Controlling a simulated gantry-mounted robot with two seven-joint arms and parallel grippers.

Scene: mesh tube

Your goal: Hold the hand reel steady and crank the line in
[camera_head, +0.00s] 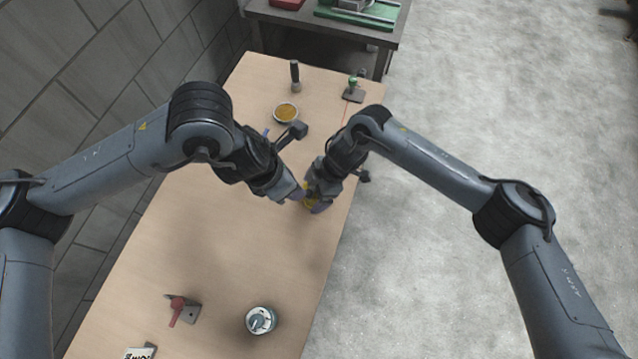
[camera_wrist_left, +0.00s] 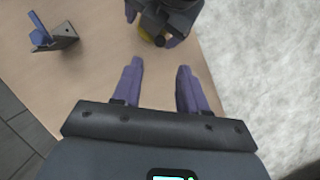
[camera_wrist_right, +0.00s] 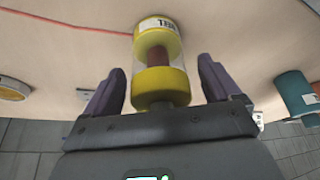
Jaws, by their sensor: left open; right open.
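The hand reel is a yellow spool with a reddish core and a white label, seen close in the right wrist view (camera_wrist_right: 158,60). In the head view only a bit of its yellow (camera_head: 307,200) shows between the grippers, near the table's right edge. My right gripper (camera_wrist_right: 160,82) is open, with one finger on each side of the reel; I cannot tell whether they touch it. My left gripper (camera_wrist_left: 160,75) is open and empty, just short of the reel. In the left wrist view the reel (camera_wrist_left: 148,36) is mostly hidden by my right gripper. I cannot make out the crank.
A thin red line (camera_wrist_right: 65,22) runs from near the reel toward a green-topped clamp (camera_head: 353,86) at the far end. A dark upright cylinder (camera_head: 295,73), a round dish (camera_head: 286,112), a red-handled bracket (camera_head: 182,311) and a can (camera_head: 261,320) stand on the table (camera_head: 215,250).

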